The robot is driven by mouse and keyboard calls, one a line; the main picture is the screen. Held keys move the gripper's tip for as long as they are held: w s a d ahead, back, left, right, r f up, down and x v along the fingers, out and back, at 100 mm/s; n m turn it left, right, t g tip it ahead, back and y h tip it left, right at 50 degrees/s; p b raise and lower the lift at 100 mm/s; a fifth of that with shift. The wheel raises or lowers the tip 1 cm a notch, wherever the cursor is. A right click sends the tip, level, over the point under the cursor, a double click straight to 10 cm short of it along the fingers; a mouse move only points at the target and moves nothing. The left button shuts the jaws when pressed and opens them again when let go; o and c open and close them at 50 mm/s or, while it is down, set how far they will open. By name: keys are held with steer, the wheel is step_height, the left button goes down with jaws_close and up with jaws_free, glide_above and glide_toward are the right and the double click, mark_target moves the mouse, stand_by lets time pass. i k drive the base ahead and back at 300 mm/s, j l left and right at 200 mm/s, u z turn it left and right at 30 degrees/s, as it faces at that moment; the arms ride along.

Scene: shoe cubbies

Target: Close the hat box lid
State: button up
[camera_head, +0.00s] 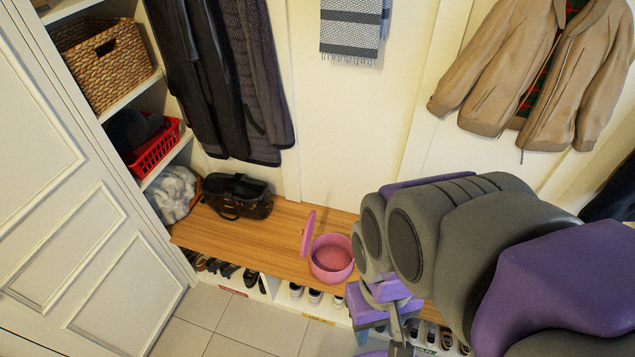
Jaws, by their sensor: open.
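The pink hat box (331,260) is round and stands open on the wooden bench, near its front edge. Its pink lid (308,234) stands nearly upright on the left side of the box, apparently hinged there, and the inside of the box shows. My arm comes in from the right and ends in my gripper (398,332), which is to the lower right of the box, in front of the bench. The gripper is apart from the box and lid; its fingertips are partly cut off or hard to make out at the bottom edge.
The wooden bench (230,236) has free room left of the lid, up to a black bag (238,195). Shoes fill the cubbies below. Shelves with a wicker basket (103,62) and a red basket (156,150) stand at the left. Coats and a tan jacket (545,75) hang behind.

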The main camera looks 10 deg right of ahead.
mark_target(307, 234)
steer(key=i+j+z, duration=0.1)
steer(key=j+z, duration=0.25)
steer(key=j, duration=0.25)
steer(key=i+j+z, duration=0.1)
steer(key=j+z, duration=0.25)
steer(key=j, duration=0.2)
steer(key=j+z, duration=0.3)
steer(key=j, duration=0.3)
